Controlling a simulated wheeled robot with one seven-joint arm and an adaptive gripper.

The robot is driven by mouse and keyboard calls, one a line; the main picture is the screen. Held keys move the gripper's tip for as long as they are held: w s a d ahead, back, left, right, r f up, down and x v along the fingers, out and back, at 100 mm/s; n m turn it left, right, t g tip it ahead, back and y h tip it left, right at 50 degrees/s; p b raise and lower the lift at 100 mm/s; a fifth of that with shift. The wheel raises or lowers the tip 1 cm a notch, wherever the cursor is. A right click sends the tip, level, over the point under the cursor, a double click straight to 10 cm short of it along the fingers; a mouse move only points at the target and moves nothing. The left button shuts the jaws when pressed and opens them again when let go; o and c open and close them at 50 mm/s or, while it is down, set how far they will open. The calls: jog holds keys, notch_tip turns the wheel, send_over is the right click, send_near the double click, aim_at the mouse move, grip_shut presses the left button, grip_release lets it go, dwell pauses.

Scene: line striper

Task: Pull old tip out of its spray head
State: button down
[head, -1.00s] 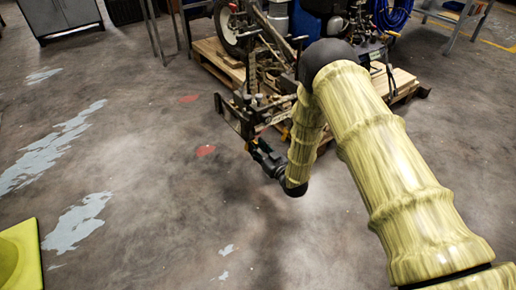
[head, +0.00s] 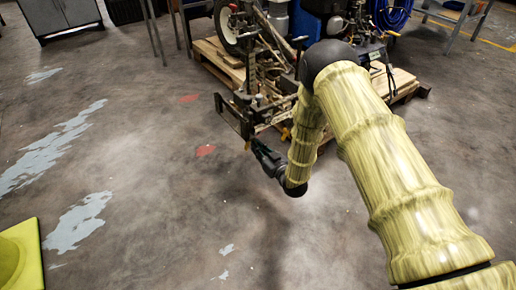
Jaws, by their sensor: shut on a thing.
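The line striper (head: 285,45) stands on a wooden pallet at the top middle of the head view. Its front bracket (head: 236,117) reaches out low over the pallet's near left edge. My gripper (head: 260,150) is at that bracket's lower end, just below and to its right, at the end of my yellow-sleeved arm. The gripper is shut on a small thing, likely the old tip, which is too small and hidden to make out. The spray head cannot be told apart from the dark parts of the bracket.
The wooden pallet (head: 405,85) lies under the machine. A yellow-green object (head: 20,256) stands at the lower left. A grey cabinet (head: 60,15) and a metal stand are at the back.

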jog(key=shift+s+d+p, duration=0.35)
jog(key=shift+s+p, duration=0.1)
jog(key=shift+s, duration=0.05)
dwell(0.4)
jog(key=shift+p+v, duration=1.1)
jog(key=shift+v, duration=1.2)
